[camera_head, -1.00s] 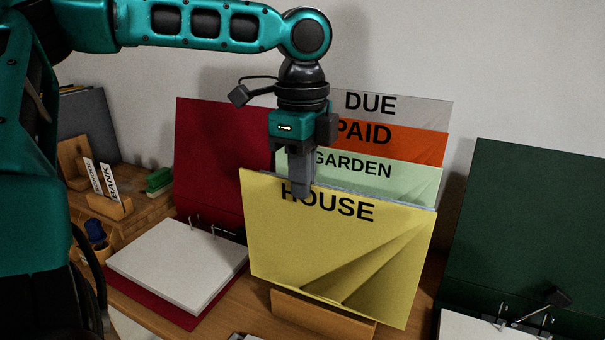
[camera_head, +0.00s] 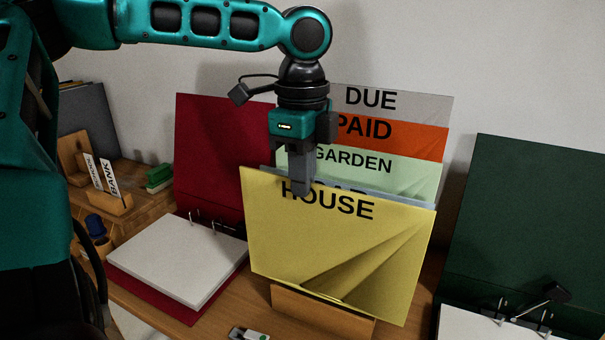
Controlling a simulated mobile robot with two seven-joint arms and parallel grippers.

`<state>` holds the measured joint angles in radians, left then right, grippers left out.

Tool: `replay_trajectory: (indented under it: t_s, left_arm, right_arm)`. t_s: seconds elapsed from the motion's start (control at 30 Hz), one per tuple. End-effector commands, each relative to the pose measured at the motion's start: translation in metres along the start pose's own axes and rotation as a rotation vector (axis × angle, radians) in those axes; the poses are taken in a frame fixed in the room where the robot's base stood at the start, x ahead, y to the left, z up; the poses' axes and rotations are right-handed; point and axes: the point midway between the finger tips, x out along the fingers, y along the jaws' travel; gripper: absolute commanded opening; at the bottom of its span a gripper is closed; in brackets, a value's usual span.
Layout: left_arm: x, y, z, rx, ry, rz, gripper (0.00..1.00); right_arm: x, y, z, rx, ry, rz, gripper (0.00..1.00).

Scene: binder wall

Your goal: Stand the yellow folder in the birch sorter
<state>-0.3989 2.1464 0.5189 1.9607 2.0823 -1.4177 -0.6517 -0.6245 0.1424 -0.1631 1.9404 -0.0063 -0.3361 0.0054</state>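The yellow folder (camera_head: 335,245), marked HOUSE, stands upright and slightly tilted in front of several other folders. My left gripper (camera_head: 302,185) points down at its top edge and is shut on it, with one finger in front of the sheet. The other finger is hidden. The birch sorter (camera_head: 320,312) shows only as a low wooden front strip below the folder; its slots are hidden, so I cannot tell how deep the folder sits. My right gripper is not in view.
Behind stand a blue-grey folder (camera_head: 395,198), a green GARDEN folder (camera_head: 410,178), an orange PAID folder (camera_head: 425,140) and a grey DUE folder (camera_head: 420,105). An open red binder (camera_head: 215,150) is at left, a dark green binder (camera_head: 530,210) at right.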

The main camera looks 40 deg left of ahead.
Motion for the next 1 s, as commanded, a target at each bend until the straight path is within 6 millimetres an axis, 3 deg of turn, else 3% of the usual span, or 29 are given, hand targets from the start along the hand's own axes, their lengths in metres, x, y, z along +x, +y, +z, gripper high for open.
replay_trajectory:
  t_s: [1.0]
  left_arm:
    - [0.016, 0.0, 0.0, 0.0, 0.0, 0.0, 0.0]
  right_arm:
    - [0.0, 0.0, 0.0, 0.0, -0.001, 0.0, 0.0]
